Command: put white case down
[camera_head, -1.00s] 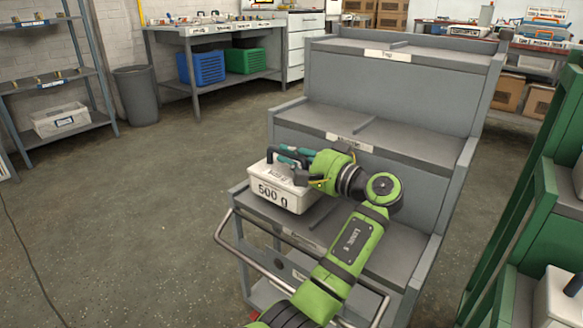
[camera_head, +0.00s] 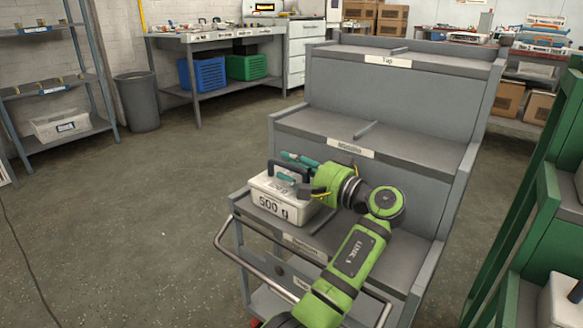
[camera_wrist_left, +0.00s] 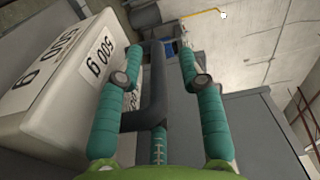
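The white case (camera_head: 284,202), marked "500 g", stands upright on the left end of the cart's lower step (camera_head: 325,235). Its black handle is on top. My left gripper (camera_head: 284,167) is at the handle, coming from the right, with its teal fingers spread. In the left wrist view the black handle (camera_wrist_left: 157,85) lies between the two fingers (camera_wrist_left: 160,62), with a gap visible on each side. The white case (camera_wrist_left: 65,90) fills the left of that view. My right gripper is not in view.
The grey stepped cart (camera_head: 390,105) rises behind my left arm, its upper steps bare. A push bar (camera_head: 260,262) runs along its front. A green rack (camera_head: 540,220) with another white case (camera_head: 562,300) stands at the right. Floor left of the cart is clear.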

